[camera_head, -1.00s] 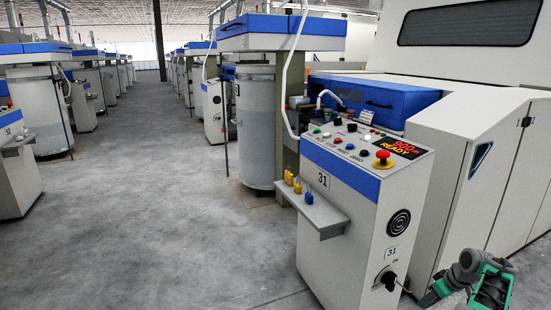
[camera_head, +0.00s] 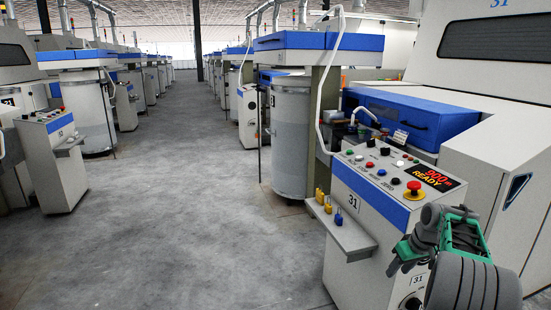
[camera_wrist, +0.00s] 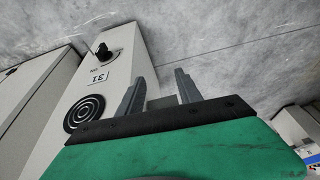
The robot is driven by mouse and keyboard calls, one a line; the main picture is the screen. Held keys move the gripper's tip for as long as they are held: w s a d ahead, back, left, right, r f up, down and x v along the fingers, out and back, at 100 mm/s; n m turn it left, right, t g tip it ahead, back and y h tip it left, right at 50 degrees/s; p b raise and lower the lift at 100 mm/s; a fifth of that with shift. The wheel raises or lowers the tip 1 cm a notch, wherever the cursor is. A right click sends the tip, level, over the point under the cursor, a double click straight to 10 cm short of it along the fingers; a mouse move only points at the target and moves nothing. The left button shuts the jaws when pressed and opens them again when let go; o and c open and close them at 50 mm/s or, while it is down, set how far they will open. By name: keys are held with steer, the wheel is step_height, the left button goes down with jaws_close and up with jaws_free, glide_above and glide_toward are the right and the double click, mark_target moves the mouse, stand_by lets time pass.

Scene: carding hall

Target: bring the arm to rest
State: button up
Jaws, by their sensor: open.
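My gripper (camera_head: 408,258) is raised at the lower right of the head view, in front of the control cabinet (camera_head: 350,260) numbered 31. Its green and grey body hides part of the cabinet's front. In the wrist view its two grey fingers (camera_wrist: 160,90) are spread apart with nothing between them. Beyond them are the cabinet's side with a black round grille (camera_wrist: 84,113), a 31 label and a black rotary switch (camera_wrist: 103,52). The fingers look apart from the cabinet, though the exact gap is hard to tell.
The cabinet top carries a red mushroom button (camera_head: 414,190) and a display reading 900 and READY (camera_head: 432,177). A small shelf (camera_head: 350,241) with yellow and blue padlocks juts from its left side. The grey floor aisle (camera_head: 190,220) to the left is clear.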

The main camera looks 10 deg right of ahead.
steer(key=s+a+r+p, duration=0.3)
steer(key=a+r+p, duration=0.2)
steer(key=a+r, duration=0.6)
steer(key=s+a+r+p, duration=0.5)
steer(key=a+r, duration=0.4)
steer(key=a, duration=0.5)
steer(key=s+a+r+p, duration=0.3)
steer(key=s+a+p, duration=0.5)
steer(key=s, duration=0.6)
steer(key=a, duration=0.2)
steer(key=shift+s+a+r+g+h, duration=0.3)
steer(key=shift+s+r+h, duration=0.05)
steer(key=shift+r+h, duration=0.05)
